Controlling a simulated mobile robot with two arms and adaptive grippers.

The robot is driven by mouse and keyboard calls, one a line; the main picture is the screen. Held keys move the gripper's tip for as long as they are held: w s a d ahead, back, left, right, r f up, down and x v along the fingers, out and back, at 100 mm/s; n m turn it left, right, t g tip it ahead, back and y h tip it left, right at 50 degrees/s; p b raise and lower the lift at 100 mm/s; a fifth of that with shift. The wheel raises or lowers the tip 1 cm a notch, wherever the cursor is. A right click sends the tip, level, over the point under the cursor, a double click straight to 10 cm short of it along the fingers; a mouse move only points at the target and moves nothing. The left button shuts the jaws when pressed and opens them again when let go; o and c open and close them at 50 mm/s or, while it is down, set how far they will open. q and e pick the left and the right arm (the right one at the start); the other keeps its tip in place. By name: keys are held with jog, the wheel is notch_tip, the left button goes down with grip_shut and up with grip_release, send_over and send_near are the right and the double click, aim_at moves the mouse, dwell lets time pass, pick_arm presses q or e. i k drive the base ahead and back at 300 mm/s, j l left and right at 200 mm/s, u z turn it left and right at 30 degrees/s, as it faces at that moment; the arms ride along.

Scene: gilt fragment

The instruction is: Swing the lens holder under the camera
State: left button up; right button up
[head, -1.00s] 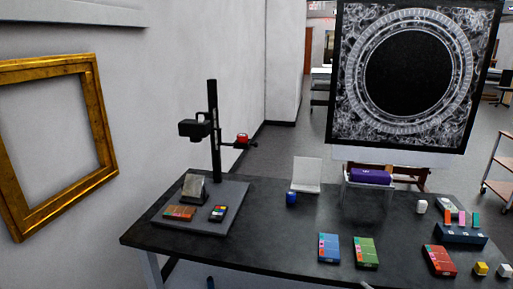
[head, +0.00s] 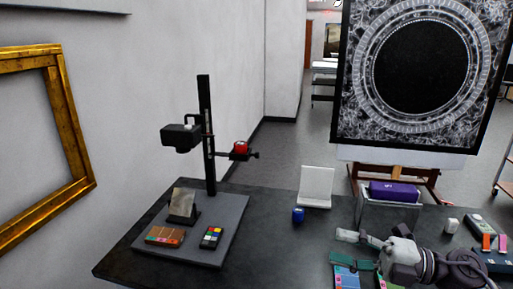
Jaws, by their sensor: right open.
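A black camera (head: 181,138) is mounted on the left of an upright black post (head: 206,125) on a grey copy-stand base (head: 225,225). The lens holder is a dark side arm with a red round part (head: 240,148), sticking out to the right of the post, a little lower than the camera and not under it. My right gripper (head: 345,248) is in the lower right, open and empty, its fingers pointing left over the table. It is well to the right of and below the lens holder in the picture. My left gripper is not in view.
On the base are a small tilted grey panel (head: 184,203), a brown box (head: 165,236) and a colour checker (head: 211,237). A blue jar (head: 298,215) and a white stand (head: 316,187) are on the table (head: 275,245) between stand and gripper. A purple case (head: 394,191) is behind the gripper.

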aim_at(233, 156)
jog(key=i, duration=1.25)
